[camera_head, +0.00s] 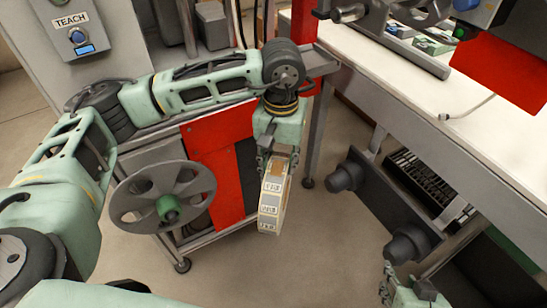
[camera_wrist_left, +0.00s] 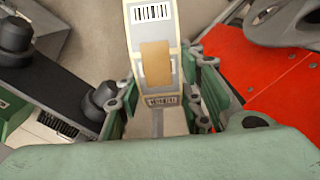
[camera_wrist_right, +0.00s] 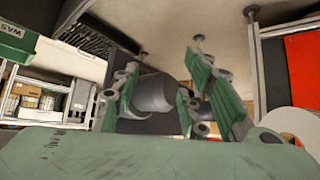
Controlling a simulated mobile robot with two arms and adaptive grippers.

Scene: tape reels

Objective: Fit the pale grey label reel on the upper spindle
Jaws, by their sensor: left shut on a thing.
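The pale label reel (camera_head: 273,197), with printed labels round its rim, is held edge-on in my left gripper (camera_head: 270,155). The reel also shows between the fingers in the left wrist view (camera_wrist_left: 152,25). Two dark stub spindles stick out of a dark plate (camera_head: 379,205) right of the reel. One (camera_head: 343,178) is higher in the head picture, the other (camera_head: 408,246) lower. Both look bare. The reel is apart from them. My right gripper (camera_wrist_right: 160,95) is open and empty, near the lower spindle in the head view.
A grey spoked wheel (camera_head: 163,195) with a green hub stands at left by a red-panelled cart (camera_head: 220,165). A white-topped bench (camera_head: 450,105) runs along the right, with a dark rack (camera_head: 425,180) beneath. Open floor lies between cart and plate.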

